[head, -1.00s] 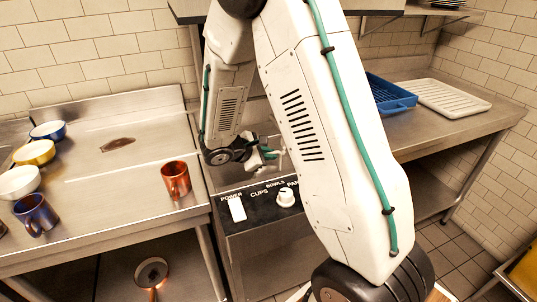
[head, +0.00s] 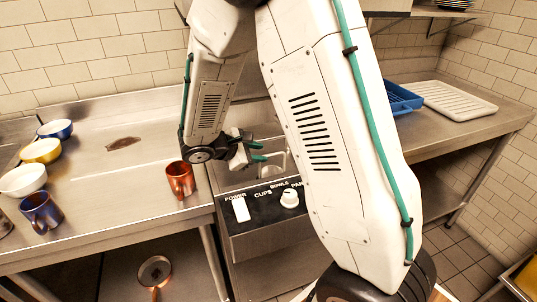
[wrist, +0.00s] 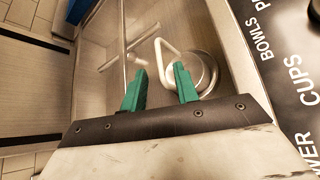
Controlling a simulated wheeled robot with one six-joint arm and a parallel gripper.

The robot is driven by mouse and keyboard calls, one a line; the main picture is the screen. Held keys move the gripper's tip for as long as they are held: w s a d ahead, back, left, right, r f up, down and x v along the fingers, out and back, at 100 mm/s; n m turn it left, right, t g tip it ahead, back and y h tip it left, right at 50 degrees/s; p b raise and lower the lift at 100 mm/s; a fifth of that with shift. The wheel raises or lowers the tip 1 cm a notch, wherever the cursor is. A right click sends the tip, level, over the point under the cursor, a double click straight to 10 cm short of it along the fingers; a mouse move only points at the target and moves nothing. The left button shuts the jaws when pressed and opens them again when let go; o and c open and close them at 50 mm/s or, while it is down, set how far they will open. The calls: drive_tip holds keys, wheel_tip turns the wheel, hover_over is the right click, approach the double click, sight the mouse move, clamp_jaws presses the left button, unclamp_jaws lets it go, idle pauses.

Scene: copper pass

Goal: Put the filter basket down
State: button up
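The filter basket (wrist: 208,72) is a round pale metal piece with a bent loop handle, seen in the wrist view inside the steel well of the machine. Its handle also shows in the head view (head: 287,161), just right of my fingers. My gripper (head: 259,152) is open, its two green fingertips apart, with nothing held between them; it also shows in the wrist view (wrist: 161,84). The fingertips are close to the handle; I cannot tell whether one touches it. The basket's underside is hidden.
The machine's black control panel (head: 262,207) with a switch and knob is below my gripper. A copper mug (head: 180,180) stands close on the left counter, with bowls and a blue mug (head: 40,212) farther left. A blue rack (head: 402,100) and white drainer (head: 455,98) are at right.

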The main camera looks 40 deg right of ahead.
drive_tip(key=s+a+r+m+g+y, duration=0.1)
drive_tip(key=s+a+r+m+y, duration=0.2)
drive_tip(key=s+r, duration=0.35)
drive_tip(key=s+a+r+m+g+y, duration=0.1)
drive_tip(key=s+r+m+y, duration=0.1)
drive_tip(key=s+r+m, duration=0.35)
drive_tip(key=s+a+r+m+t+y, duration=0.1)
drive_tip(key=s+a+r+y, duration=0.1)
drive_tip(key=s, duration=0.5)
drive_tip(key=s+a+r+m+t+y, duration=0.2)
drive_tip(key=s+a+y, duration=0.2)
drive_tip(key=s, duration=0.4)
drive_tip(key=shift+a+y, duration=0.3)
drive_tip(key=shift+y, duration=0.1)
drive_tip(key=shift+d, duration=0.1)
